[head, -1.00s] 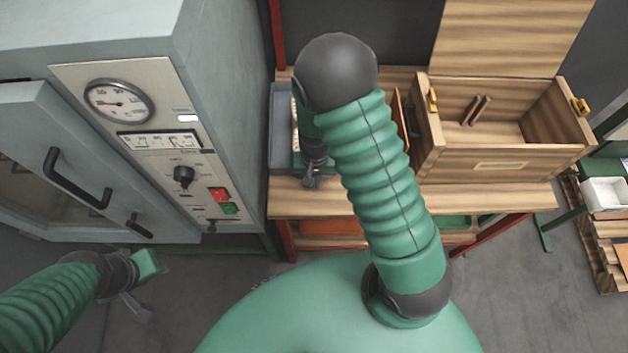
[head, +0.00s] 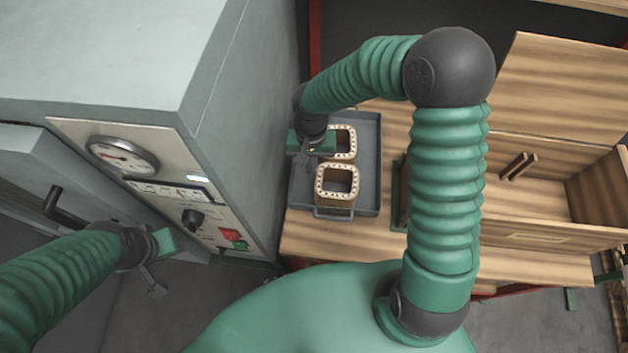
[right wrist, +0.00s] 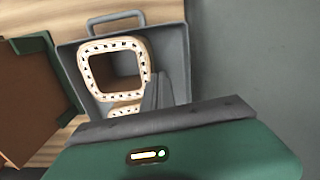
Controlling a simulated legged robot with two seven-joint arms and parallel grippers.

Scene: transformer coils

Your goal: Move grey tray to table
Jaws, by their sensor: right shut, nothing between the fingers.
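The grey tray (head: 369,172) lies on the wooden table (head: 430,262), close to the grey oven's side. It holds two pale square coils, a near one (head: 337,199) and a far one (head: 347,135) partly covered by my right gripper. My right gripper (head: 308,166) is over the tray's left part, fingers shut and empty. In the right wrist view the tray (right wrist: 177,50) shows a loop handle (right wrist: 116,19), and the shut fingers (right wrist: 157,88) are in front of the coils. My left gripper (head: 158,268) hangs by the oven's front, away from the tray; its opening is unclear.
The grey oven (head: 235,120) with gauge and buttons stands tight on the tray's left. A green-edged brown item (head: 400,190) stands right of the tray. An open wooden box (head: 540,237) fills the table's right part.

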